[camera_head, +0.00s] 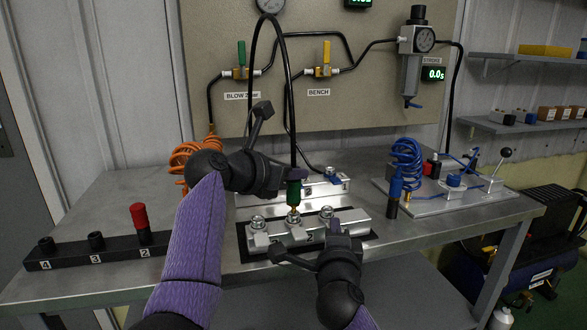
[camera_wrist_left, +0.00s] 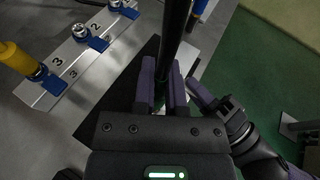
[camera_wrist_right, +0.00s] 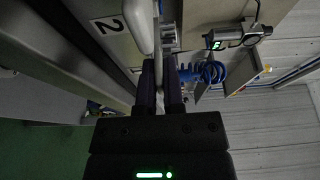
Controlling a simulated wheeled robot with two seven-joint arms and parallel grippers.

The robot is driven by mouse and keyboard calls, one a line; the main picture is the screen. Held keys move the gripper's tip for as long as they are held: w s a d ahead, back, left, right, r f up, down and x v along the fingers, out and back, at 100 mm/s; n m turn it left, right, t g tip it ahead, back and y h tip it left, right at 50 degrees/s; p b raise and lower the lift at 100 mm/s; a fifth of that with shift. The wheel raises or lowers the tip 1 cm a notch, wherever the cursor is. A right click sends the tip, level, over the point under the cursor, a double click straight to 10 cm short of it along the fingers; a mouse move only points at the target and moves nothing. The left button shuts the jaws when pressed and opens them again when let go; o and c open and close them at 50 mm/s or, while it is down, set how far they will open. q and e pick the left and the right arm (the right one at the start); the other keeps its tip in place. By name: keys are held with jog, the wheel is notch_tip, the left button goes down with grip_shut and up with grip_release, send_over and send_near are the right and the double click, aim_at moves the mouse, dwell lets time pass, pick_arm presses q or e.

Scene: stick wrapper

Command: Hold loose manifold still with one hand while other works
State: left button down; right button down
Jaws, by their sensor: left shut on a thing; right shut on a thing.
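The silver loose manifold (camera_head: 275,236), marked 2, lies on a dark mat on the bench, with several fittings along its top. It also shows at the upper left of the right wrist view (camera_wrist_right: 120,32). My right gripper (camera_head: 335,231) is shut on the manifold near its right end; its fingers (camera_wrist_right: 160,85) partly hide the grip. My left gripper (camera_head: 290,176) is shut on the green coupling (camera_head: 294,190) at the end of the black hose (camera_head: 290,110). The coupling is upright over the manifold's middle fitting and its brass tip appears to touch it. The left fingers (camera_wrist_left: 163,85) hide the coupling's lower end.
A second silver manifold (camera_head: 325,188) with blue valves stands behind. A black rack (camera_head: 110,248) with a red-capped piece is at left, beside an orange coiled hose (camera_head: 185,160). A plate (camera_head: 455,195) with a blue coil and lever is at right. The panel (camera_head: 330,95) rises behind.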

pick_arm(q)
jog(key=shift+f, duration=1.05)
jog(key=c, duration=0.6)
grip_release()
jog(key=shift+s+a, duration=0.1)
jog(key=v, duration=1.1)
jog(key=shift+s+a+r, duration=0.2)
jog(key=shift+s+a, duration=0.05)
jog(key=shift+s, duration=0.05)
